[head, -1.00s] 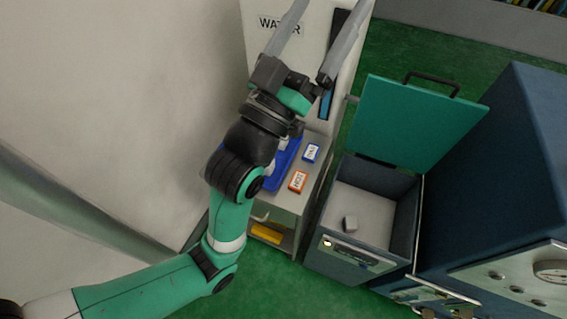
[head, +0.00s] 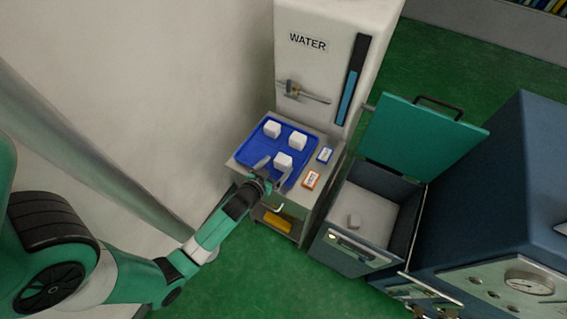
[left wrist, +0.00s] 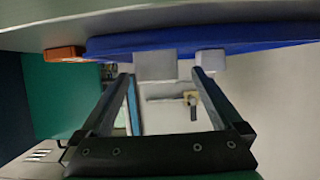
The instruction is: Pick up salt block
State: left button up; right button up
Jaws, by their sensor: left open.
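Three white blocks sit apart on the blue tray (head: 256,151): one at the back left (head: 272,129), one at the right (head: 297,141) and one at the front (head: 283,160). None carries a readable label. My left gripper (head: 274,170) is open and empty at the tray's front edge, its fingers pointing toward the front block. In the left wrist view, a block (left wrist: 155,65) shows ahead between the open fingertips (left wrist: 162,76), and a second block (left wrist: 210,62) shows to its right. Whether a finger touches the front block cannot be told. My right gripper is not in view.
The white WATER tank (head: 320,65) stands behind. Green floor is clear in front.

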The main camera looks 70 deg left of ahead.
aim_at(287, 157)
pick_arm(q)
jog(key=shift+x, duration=1)
jog(key=shift+w+a+f+b, duration=0.1)
jog(key=shift+w+f+b, duration=0.1)
jog(key=shift+b, duration=0.1)
jog(key=b+x, duration=0.1)
jog(key=x, duration=0.3)
jog(key=shift+w+a+r+b, duration=0.1)
jog(key=shift+w+b, duration=0.25)
jog(key=shift+w, duration=0.05)
jog(key=shift+r, duration=0.1)
grip_shut()
